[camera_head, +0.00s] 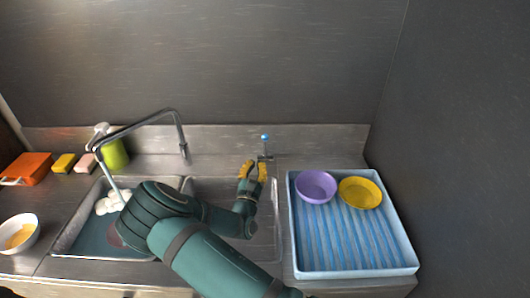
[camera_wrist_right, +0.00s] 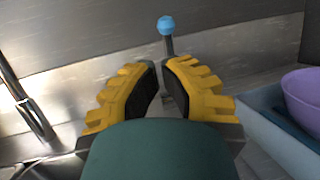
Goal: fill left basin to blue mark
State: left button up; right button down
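The left basin (camera_head: 75,228) holds bluish-grey water with white foamy lumps (camera_head: 112,203) at its back. My arm covers its right part, and I cannot make out a blue mark. The tall spout (camera_head: 140,122) reaches over this basin, and a pale stream runs down from its tip. A tap lever with a blue knob (camera_head: 265,138) stands behind the right basin; the knob also shows in the wrist view (camera_wrist_right: 166,24). My right gripper (camera_head: 254,165) is open just in front of the lever, its yellow fingers apart with nothing gripped. My left gripper is out of view.
The right basin (camera_head: 265,235) looks empty. A blue ribbed tray (camera_head: 345,268) at right holds a purple bowl (camera_head: 316,186) and a yellow bowl (camera_head: 360,192).

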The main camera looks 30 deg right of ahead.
aim_at(265, 147)
pick_arm(q)
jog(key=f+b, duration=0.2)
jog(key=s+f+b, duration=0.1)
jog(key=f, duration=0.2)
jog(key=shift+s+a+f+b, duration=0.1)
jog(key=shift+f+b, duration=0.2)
jog(key=shift+b, duration=0.05)
pick_arm(e)
jog(key=w+d, duration=0.6)
jog(key=shift+w+f, duration=0.2)
jog(key=shift+f, duration=0.2)
jog(key=w+p, duration=0.1)
jog(key=p, duration=0.1)
jog(key=w+d+r+g+y+p, duration=0.1)
jog(key=p, duration=0.2)
jog(key=w+g+p, duration=0.1)
jog(key=p, duration=0.2)
jog(key=shift+d+r+n+y, duration=0.25)
jog(key=shift+d+n+y, duration=0.15)
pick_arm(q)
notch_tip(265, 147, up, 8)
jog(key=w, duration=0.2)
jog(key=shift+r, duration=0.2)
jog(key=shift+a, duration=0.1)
pick_arm(e)
jog(key=shift+a, duration=0.2)
